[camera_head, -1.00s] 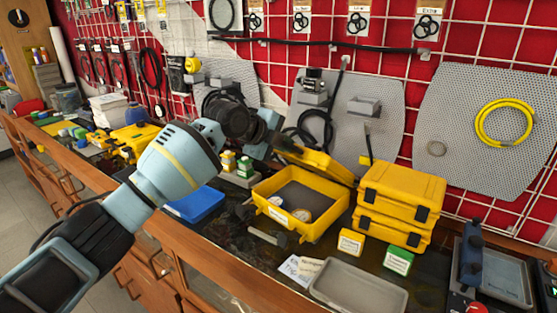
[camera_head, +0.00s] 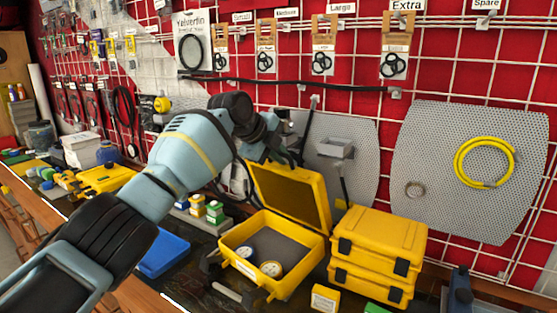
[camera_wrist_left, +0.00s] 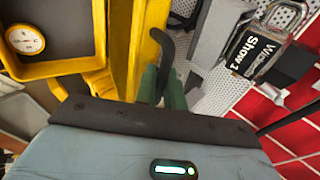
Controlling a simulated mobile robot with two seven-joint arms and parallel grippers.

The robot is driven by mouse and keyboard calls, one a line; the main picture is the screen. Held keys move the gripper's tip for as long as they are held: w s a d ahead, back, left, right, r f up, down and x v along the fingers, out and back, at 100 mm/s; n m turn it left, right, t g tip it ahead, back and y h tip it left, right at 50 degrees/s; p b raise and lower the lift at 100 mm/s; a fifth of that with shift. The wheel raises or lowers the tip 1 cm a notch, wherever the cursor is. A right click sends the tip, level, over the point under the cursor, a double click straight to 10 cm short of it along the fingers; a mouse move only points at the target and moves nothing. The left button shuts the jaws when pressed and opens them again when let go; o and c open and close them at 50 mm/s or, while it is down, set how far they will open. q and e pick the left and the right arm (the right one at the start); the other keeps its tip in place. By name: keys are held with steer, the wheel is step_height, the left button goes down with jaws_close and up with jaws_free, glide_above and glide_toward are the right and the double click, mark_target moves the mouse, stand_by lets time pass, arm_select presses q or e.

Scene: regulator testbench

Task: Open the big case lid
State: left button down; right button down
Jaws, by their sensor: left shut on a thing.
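The big yellow case stands open on the bench, its body (camera_head: 243,270) holding two round gauges (camera_head: 271,268) on a grey lining. Its lid (camera_head: 292,195) stands raised at the back, with its inner face showing. My left gripper (camera_head: 284,158) is at the lid's upper edge, shut on it; the fingertips are partly hidden in the head view. My right gripper is not in view.
Two stacked yellow cases (camera_head: 378,245) stand close to the right of the big case. A blue tray (camera_head: 163,253) and small boxes (camera_head: 206,210) lie to its left. A perforated grey panel (camera_head: 343,160) and red wall grid are behind the lid.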

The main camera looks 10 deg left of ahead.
arm_select(q)
steer(key=shift+w+d+r, duration=0.1)
steer(key=shift+w+d, duration=0.05)
steer(key=shift+w, duration=0.25)
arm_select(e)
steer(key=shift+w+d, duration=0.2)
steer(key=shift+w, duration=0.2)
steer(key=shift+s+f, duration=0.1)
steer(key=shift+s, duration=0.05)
arm_select(q)
steer(key=c, duration=1.9)
jaws_free()
steer(key=shift+s+a+r, duration=0.25)
steer(key=shift+s+r, duration=0.1)
steer(key=shift+r, duration=0.15)
steer(key=v, duration=0.6)
steer(key=shift+s+a+r+p, duration=0.15)
steer(key=shift+s+p, duration=0.1)
steer(key=shift+p, duration=0.15)
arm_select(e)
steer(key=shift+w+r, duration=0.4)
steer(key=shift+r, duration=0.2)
